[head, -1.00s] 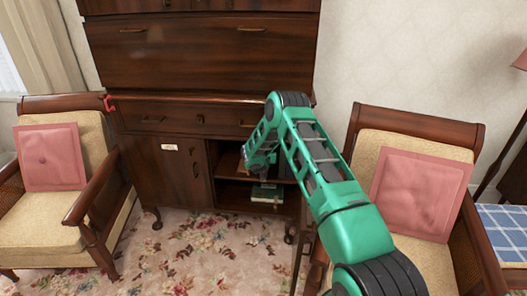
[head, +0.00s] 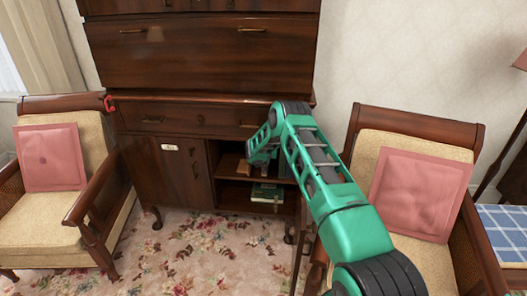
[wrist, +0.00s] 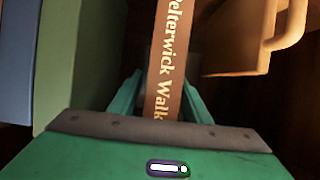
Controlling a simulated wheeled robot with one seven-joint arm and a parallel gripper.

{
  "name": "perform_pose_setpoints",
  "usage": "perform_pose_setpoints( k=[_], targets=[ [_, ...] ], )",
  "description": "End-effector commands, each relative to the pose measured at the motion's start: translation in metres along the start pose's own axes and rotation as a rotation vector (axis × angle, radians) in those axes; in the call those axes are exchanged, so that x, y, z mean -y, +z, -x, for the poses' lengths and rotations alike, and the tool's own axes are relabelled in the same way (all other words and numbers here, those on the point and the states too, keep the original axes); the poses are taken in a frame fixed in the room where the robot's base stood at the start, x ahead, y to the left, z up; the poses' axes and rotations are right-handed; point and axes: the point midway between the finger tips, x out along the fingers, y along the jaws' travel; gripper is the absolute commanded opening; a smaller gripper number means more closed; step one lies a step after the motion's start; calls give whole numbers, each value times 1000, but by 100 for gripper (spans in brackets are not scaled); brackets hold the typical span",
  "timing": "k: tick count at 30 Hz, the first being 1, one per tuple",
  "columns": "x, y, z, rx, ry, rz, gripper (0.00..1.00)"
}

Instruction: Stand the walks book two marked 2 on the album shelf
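The walks book (wrist: 168,60) shows in the wrist view as a narrow brown spine with pale letters reading "elterwick Walk". It runs between the two fingers of my gripper (wrist: 164,98), which sit close on both sides of it. The spine leans slightly against the gripper's line. No number 2 is visible. In the head view my gripper (head: 262,160) reaches into the open right compartment of the cabinet, at the upper shelf (head: 240,178). My arm hides much of this shelf and the book there.
In the wrist view a blue item (wrist: 15,60) and a green one (wrist: 62,50) stand left; a tan handled object (wrist: 240,45) is right. Green books (head: 266,194) lie on the lower shelf. Armchairs (head: 60,180) (head: 420,190) flank the cabinet (head: 185,115).

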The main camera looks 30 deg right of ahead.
Motion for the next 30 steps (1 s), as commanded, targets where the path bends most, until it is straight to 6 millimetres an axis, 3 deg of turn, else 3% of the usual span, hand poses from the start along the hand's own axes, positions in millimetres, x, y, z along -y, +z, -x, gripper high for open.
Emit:
perform_pose_setpoints(
  k=[11, 30],
  targets=[
    [1, -1, 8, -1, -1, -1, 44],
    [0, 0, 109, 0, 0, 0, 44]
  ],
)
